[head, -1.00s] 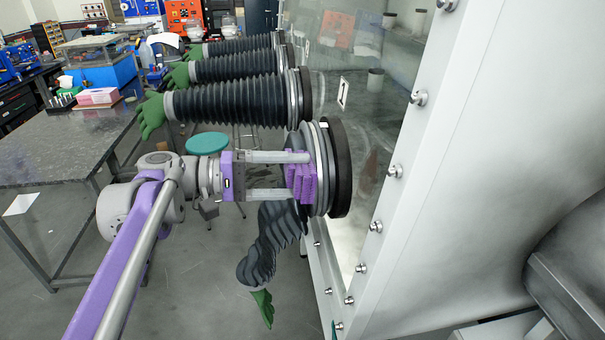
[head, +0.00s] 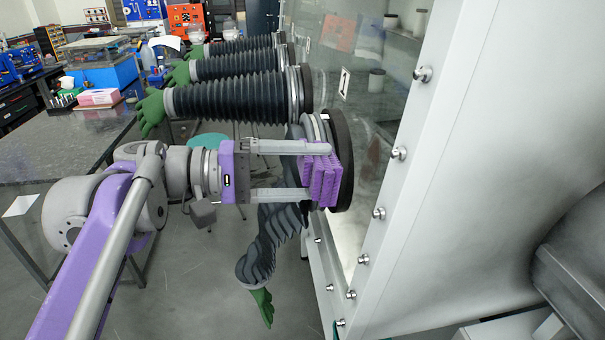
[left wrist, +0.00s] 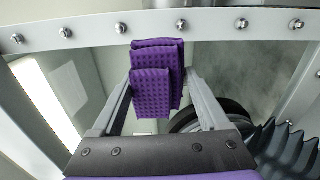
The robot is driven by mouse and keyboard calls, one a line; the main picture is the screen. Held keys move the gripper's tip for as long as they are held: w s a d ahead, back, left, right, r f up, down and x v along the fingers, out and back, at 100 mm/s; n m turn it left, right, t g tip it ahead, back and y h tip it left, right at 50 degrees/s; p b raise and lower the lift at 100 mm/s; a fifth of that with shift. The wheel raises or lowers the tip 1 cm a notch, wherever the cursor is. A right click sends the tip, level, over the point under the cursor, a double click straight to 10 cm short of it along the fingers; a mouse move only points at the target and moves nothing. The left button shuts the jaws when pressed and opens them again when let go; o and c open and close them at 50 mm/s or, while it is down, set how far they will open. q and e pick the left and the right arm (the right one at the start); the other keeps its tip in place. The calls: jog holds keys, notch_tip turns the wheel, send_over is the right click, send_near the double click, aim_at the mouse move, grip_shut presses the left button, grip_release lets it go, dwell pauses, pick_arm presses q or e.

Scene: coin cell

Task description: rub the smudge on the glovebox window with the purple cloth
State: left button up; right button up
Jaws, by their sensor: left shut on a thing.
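The purple cloth (head: 322,182) is a folded, dimpled pad between the two long fingers of my left gripper (head: 318,172). The gripper is shut on it. In the left wrist view the cloth (left wrist: 155,80) stands upright between the fingertips. The glovebox window (head: 385,105) is the clear pane at right of the cloth. In the head view the cloth overlaps the black port ring at the window's near end; I cannot tell whether it touches ring or pane. A faint brownish patch (head: 373,150) shows on or behind the pane; I cannot tell if it is the smudge. My right gripper is out of view.
Black gloves with green hands (head: 230,102) stick out from the window's ports, and one hangs below my gripper (head: 268,250). A white frame (head: 440,150) with bolts edges the pane. A stone-topped bench (head: 60,150) and a green stool (head: 207,141) stand at left.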

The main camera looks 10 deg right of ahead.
aim_at(380, 170)
pick_arm(q)
jog(key=shift+w+d, duration=0.15)
jog(key=shift+d, duration=0.2)
jog(key=d, duration=0.4)
jog(key=shift+w+f+b, duration=0.1)
jog(key=shift+f+b, duration=0.1)
jog(key=shift+b, duration=0.1)
jog(key=shift+w+d, duration=0.15)
jog(key=shift+d, duration=0.35)
jog(key=shift+d+f, duration=0.15)
jog(key=shift+d, duration=0.85)
